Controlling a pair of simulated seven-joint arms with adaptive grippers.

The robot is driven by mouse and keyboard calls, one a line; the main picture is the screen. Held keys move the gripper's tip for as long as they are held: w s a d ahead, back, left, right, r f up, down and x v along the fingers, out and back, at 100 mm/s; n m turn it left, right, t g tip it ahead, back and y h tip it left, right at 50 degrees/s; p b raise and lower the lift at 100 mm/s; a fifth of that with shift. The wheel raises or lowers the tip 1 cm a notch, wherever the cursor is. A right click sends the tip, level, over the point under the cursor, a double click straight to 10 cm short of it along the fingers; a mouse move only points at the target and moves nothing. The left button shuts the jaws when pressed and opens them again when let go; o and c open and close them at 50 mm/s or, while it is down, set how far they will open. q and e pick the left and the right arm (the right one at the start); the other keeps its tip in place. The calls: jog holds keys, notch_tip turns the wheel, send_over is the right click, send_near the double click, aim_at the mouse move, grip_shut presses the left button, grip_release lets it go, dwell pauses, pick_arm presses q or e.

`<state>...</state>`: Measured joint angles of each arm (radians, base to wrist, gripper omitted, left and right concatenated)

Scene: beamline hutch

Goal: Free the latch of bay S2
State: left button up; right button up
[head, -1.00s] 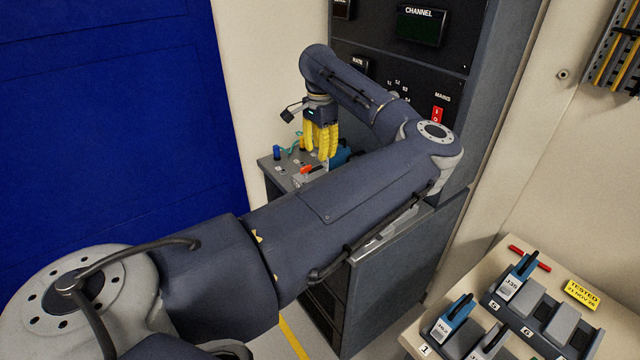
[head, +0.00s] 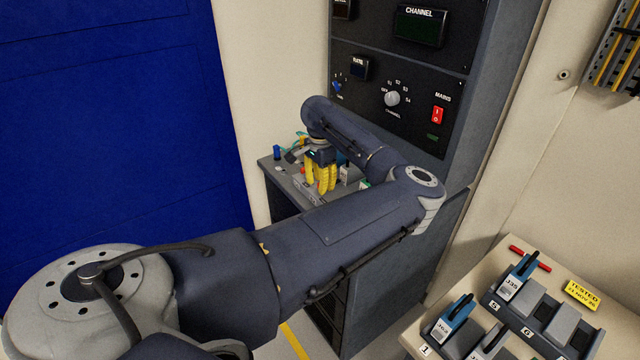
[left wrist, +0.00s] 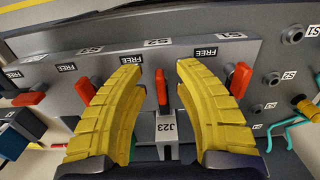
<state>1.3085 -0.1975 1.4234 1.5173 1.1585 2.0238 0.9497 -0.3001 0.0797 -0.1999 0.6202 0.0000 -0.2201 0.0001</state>
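The latch of bay S2 (left wrist: 162,90) is a red lever on a grey rail, below the plate marked S2 (left wrist: 157,43) in the left wrist view. A FREE label (left wrist: 131,60) sits just left of it, and a J23 tag (left wrist: 166,131) lies below. My left gripper (head: 320,188) is low over the bench beside the rack. Its yellow fingers are apart, one on each side of the S2 latch, with visible gaps and nothing gripped. In the head view the fingers hide the latch. My right gripper is not in view.
Neighbouring red latches stand close outside the fingers, at S3 (left wrist: 85,91) and S1 (left wrist: 240,79). Sockets and teal cables (left wrist: 290,124) lie at the right. The rack panel (head: 375,110) rises behind my arm.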

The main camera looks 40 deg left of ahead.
pick_arm(q)
jog(key=shift+c, duration=0.5)
grip_shut()
jog(key=shift+m, duration=0.3)
jog(key=m, duration=0.3)
jog(key=shift+a+m, duration=0.25)
jog(key=shift+m, duration=0.05)
jog(key=m, duration=0.4)
jog(key=shift+w+a+m, duration=0.15)
jog(key=shift+w+m, duration=0.1)
jog(key=shift+m, duration=0.05)
jog(key=m, duration=0.4)
jog(key=shift+w, duration=0.2)
jog(key=m, duration=0.4)
jog(key=shift+w, duration=0.2)
jog(key=shift+m, duration=0.5)
